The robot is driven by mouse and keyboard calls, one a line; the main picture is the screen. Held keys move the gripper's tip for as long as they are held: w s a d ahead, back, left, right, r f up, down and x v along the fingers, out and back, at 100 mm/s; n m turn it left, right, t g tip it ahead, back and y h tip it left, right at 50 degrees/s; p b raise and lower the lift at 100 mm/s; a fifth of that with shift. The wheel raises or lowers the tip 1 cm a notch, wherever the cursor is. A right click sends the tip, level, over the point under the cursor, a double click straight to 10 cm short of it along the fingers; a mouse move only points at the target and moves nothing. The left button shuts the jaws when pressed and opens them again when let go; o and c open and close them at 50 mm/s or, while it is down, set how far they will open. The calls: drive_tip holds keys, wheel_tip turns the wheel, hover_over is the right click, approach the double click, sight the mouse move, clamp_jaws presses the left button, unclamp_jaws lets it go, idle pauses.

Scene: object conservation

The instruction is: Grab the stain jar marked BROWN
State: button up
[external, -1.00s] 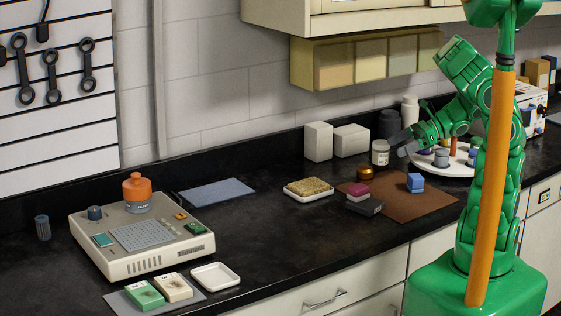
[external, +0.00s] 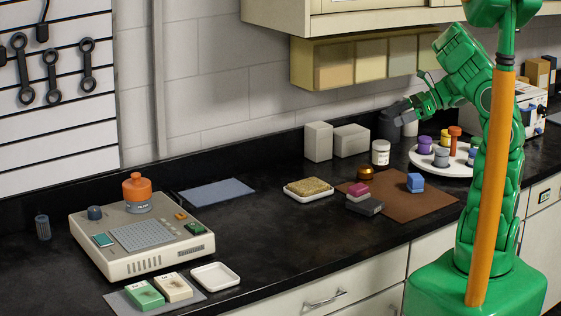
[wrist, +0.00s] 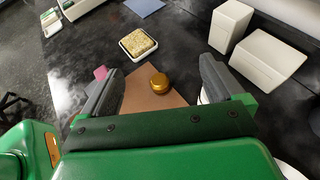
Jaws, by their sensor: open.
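Several small jars stand on a round white turntable (external: 425,163) at the right, with purple, yellow, grey and orange-brown (external: 454,140) among their colours. A white-lidded jar (external: 380,153) with a pale label stands left of the turntable. No label reading BROWN is legible. My gripper (external: 400,110) is open and empty, raised above and behind the white-lidded jar. A white rim shows partly hidden behind the right finger.
Two pale boxes (external: 318,142) and a dark container (external: 389,125) stand near the wall. A brown mat (external: 415,205) holds small blocks; a sponge on a dish (external: 308,194) lies left of it. A wall cabinet overhangs the back.

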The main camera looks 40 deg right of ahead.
sight(388, 143)
drive_tip(key=shift+w+d+m+t+h, duration=1.95)
drive_tip(key=shift+w+m, duration=0.55)
drive_tip(key=shift+w, duration=0.9)
drive_tip(key=shift+a+f, duration=0.2)
drive_tip(key=shift+f, duration=5.65)
drive_tip(key=shift+x, duration=2.55)
drive_tip(key=shift+d, duration=0.1)
drive_tip(key=c, duration=1.2)
